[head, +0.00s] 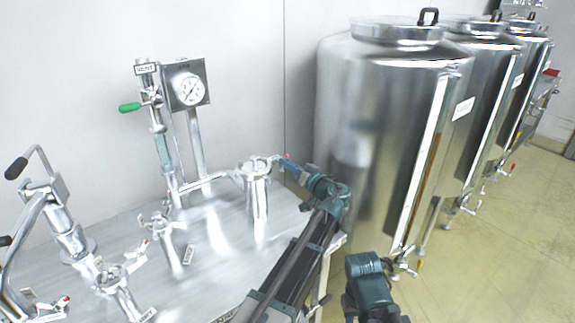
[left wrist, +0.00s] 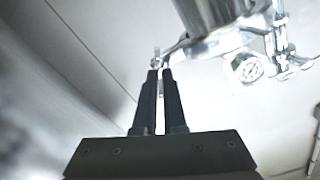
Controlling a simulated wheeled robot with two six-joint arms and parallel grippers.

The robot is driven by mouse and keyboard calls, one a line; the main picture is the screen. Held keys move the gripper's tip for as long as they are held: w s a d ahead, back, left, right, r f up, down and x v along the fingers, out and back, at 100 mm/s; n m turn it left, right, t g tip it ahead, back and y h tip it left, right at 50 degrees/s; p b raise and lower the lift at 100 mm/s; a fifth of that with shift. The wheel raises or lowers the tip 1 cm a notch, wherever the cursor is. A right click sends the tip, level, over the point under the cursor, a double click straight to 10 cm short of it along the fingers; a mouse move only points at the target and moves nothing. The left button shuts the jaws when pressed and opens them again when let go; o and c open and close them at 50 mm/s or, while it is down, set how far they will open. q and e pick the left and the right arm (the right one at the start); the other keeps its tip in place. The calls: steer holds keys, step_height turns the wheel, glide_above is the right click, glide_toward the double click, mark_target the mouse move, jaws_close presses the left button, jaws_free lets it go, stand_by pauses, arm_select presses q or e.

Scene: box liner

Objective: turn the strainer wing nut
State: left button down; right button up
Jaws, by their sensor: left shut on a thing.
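The strainer (head: 259,205) is an upright silver cylinder with a clamped lid, standing on the steel bench. My left gripper (head: 284,163) reaches it from the right at lid height. In the left wrist view the two dark fingers (left wrist: 159,72) are nearly together, with a thin gap. They are shut on the wing nut (left wrist: 157,58), a small silver piece at the end of the lid's arm. Most of the wing nut is hidden by the fingers. The strainer also shows in the left wrist view (left wrist: 207,13).
The steel bench (head: 215,235) carries a pressure gauge (head: 188,89), a green-handled valve (head: 131,107) and several pipe fittings to the left. Large steel tanks (head: 385,130) stand close to the right of my left arm. The tiled floor (head: 500,260) at the right is clear.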

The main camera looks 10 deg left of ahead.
arm_select(q)
steer(key=m, duration=1.2)
steer(key=shift+w+d+f, duration=0.1)
steer(key=shift+d+f, duration=0.05)
steer(key=shift+f, duration=0.1)
arm_select(e)
steer(key=shift+f, duration=0.3)
arm_select(q)
steer(key=c, duration=1)
jaws_free()
